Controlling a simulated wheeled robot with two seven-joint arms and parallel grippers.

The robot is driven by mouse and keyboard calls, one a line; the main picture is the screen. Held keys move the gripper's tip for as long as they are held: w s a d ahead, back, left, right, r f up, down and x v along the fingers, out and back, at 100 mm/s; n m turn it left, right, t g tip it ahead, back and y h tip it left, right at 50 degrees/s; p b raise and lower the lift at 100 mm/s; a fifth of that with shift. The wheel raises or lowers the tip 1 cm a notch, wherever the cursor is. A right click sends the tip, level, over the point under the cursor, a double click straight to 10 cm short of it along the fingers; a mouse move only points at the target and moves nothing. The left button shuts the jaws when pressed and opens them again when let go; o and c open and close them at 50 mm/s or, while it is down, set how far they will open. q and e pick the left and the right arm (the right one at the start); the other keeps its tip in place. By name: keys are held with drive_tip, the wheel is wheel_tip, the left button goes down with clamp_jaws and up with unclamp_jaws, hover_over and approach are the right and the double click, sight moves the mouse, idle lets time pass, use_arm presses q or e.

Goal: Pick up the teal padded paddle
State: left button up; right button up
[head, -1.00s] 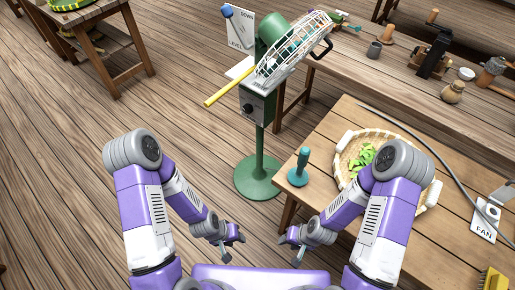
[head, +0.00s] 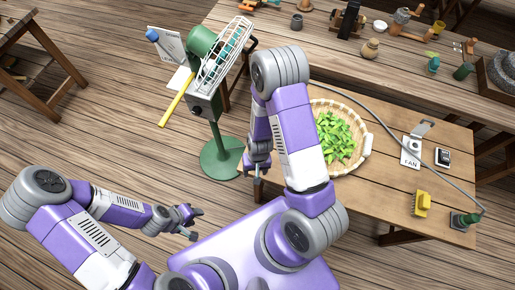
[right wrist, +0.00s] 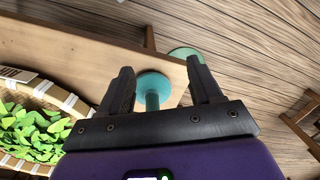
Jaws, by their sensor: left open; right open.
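The teal padded paddle (right wrist: 153,84), a round pad with a short handle, shows in the right wrist view near the edge of the wooden table. It lies between the two dark fingers of my right gripper (right wrist: 162,75), which is open, with a gap on each side. In the head view my right gripper (head: 257,168) is at the table's left corner, and my right arm hides the paddle there. My left gripper (head: 197,225) is open and empty, over the floor to the left of the table.
A woven basket (head: 366,146) of green leaves sits on the table (head: 385,195) just right of my right arm. A green fan (head: 222,158) stands on the floor behind. A yellow brush (head: 421,204), a FAN card (head: 411,152) and a cable lie at the table's right.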

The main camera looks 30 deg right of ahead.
drive_tip(key=w+d+r, duration=0.1)
drive_tip(key=w+r, duration=0.1)
drive_tip(key=r, duration=0.1)
drive_tip(key=w+d+r+m+p, duration=0.1)
drive_tip(key=w+d+r, duration=0.1)
drive_tip(key=r, duration=0.1)
drive_tip(key=w+d+r+m+h, duration=0.1)
drive_tip(key=w+r, duration=0.1)
drive_tip(key=r, duration=0.2)
drive_tip(key=shift+w+d, duration=0.3)
drive_tip(key=shift+d, duration=0.05)
use_arm(q)
wheel_tip(320, 180, up, 2)
drive_tip(key=shift+r, duration=0.2)
use_arm(e)
wheel_tip(320, 180, down, 7)
clamp_jaws()
